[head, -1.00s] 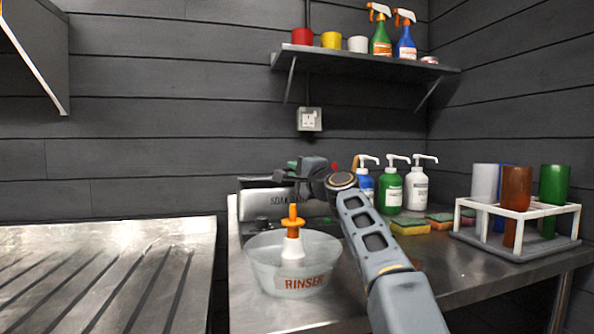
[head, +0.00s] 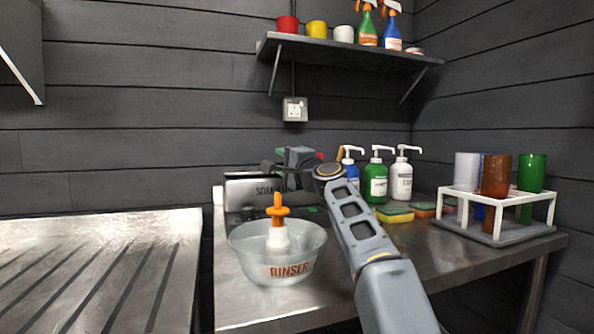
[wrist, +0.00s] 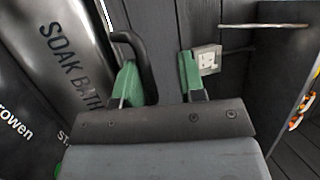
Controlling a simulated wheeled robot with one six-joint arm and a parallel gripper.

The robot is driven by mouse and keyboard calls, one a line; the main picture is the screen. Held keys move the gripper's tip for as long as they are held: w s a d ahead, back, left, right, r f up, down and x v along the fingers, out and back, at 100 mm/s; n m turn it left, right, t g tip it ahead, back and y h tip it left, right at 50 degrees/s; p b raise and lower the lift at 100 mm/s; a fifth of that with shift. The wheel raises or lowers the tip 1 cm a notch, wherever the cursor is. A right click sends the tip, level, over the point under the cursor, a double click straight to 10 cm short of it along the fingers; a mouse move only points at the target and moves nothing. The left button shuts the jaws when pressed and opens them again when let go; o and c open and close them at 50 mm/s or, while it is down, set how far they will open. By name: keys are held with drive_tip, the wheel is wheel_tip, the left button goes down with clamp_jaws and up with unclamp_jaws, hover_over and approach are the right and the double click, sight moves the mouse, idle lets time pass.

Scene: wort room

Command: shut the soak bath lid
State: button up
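The soak bath (head: 234,191) is a metal box at the back left of the bench. In the wrist view a shiny panel (wrist: 62,58) lettered SOAK BATH fills the left. A black bent handle (wrist: 138,42) curves out from it. How far the lid stands open is unclear.
Pump bottles (head: 375,182), sponges (head: 395,215) and a rack of cups (head: 500,230) are to the right. A shelf (head: 345,52) and socket (head: 295,109) are behind.

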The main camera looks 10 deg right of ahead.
drive_tip(key=b+v, duration=0.3)
drive_tip(key=v, duration=1)
drive_tip(key=shift+a, duration=0.15)
drive_tip(key=s+d+f+n+g+h+p, duration=0.1)
drive_tip(key=s+n+g+h+p, duration=0.4)
drive_tip(key=s+p, duration=0.7)
drive_tip(key=s+d+f+n+g+h+p, duration=0.1)
drive_tip(key=s+n+g+h+p, duration=0.3)
drive_tip(key=s+p, duration=0.8)
drive_tip(key=d+n+g+p, duration=0.1)
drive_tip(key=g+p, duration=0.3)
drive_tip(key=p, duration=1.4)
drive_tip(key=shift+s+d+f+n+g+h, duration=0.15)
drive_tip(key=shift+s+f+n+g+h, duration=0.2)
drive_tip(key=shift+n, duration=0.45)
drive_tip(key=shift+w, duration=0.15)
